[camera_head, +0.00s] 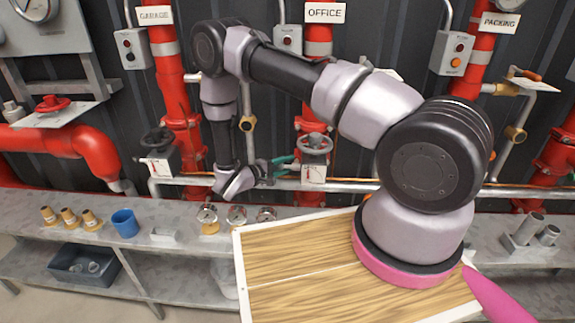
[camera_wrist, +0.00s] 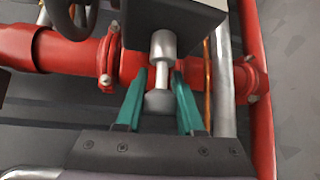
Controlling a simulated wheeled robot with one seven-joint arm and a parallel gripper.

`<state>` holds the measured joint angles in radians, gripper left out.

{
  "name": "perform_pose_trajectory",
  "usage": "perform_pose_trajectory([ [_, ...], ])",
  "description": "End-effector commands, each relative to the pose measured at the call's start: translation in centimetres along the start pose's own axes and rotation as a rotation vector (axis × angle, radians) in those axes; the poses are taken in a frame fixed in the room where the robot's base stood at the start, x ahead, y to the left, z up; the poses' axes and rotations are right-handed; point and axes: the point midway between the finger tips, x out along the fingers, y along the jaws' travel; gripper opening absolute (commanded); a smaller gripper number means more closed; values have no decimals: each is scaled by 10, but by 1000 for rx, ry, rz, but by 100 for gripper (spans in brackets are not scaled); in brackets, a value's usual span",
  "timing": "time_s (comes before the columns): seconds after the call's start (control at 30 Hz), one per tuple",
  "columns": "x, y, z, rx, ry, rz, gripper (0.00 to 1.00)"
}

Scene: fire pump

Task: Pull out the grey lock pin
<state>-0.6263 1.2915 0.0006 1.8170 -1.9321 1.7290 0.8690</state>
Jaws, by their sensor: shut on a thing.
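The grey lock pin (camera_wrist: 158,102) shows in the wrist view as a round knob on a thin stem. The stem runs into a thicker grey collar (camera_wrist: 163,46), which meets a dark box (camera_wrist: 172,14). My gripper (camera_wrist: 160,76) has its teal fingers on both sides of the knob and is shut on it. In the head view my gripper (camera_head: 283,164) is just left of the middle handwheel valve (camera_head: 315,146), below the OFFICE sign (camera_head: 325,13). The pin cannot be made out there. How far the stem sits in the collar is unclear.
Red pipes (camera_head: 180,108) and a horizontal grey pipe (camera_head: 345,187) run close around my gripper. A grey bench (camera_head: 190,255) below holds brass fittings (camera_head: 68,216), a blue cup (camera_head: 125,222) and round gauges (camera_head: 237,214). A wooden-topped surface (camera_head: 300,290) lies in front.

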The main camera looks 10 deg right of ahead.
Motion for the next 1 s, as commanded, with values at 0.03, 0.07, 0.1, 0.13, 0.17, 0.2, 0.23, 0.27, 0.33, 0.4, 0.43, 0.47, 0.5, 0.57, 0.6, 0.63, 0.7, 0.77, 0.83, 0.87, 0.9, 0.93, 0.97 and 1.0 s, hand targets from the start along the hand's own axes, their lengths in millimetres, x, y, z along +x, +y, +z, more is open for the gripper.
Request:
perform_pose_trajectory([
  [0.03,0,0,0,0,0,0,0],
  [0.07,0,0,0,0,0,0,0],
  [0.1,0,0,0,0,0,0,0],
  [0.13,0,0,0,0,0,0,0],
  [0.17,0,0,0,0,0,0,0],
  [0.2,0,0,0,0,0,0,0],
  [0.23,0,0,0,0,0,0,0],
  [0.27,0,0,0,0,0,0,0],
  [0.33,0,0,0,0,0,0,0],
  [0.4,0,0,0,0,0,0,0],
  [0.43,0,0,0,0,0,0,0],
  [0.47,0,0,0,0,0,0,0],
  [0.5,-1,0,-1,0,1,0,0],
  [0.57,-4,0,-4,1,2,0,0],
  [0.6,-8,0,-8,2,4,1,0],
  [0.63,-11,0,-11,3,3,1,0],
  [0.7,-18,0,-18,3,4,2,0],
  [0.77,-24,0,-23,2,3,1,0],
  [0.83,-26,0,-25,1,2,0,0],
  [0.87,-25,0,-25,1,1,0,0],
  [0.9,-25,0,-25,1,2,-1,0],
  [0.93,-26,0,-25,1,2,-1,0],
  [0.97,-26,0,-25,1,3,-1,0],
  [1.0,-26,0,-26,1,3,-2,0],
])
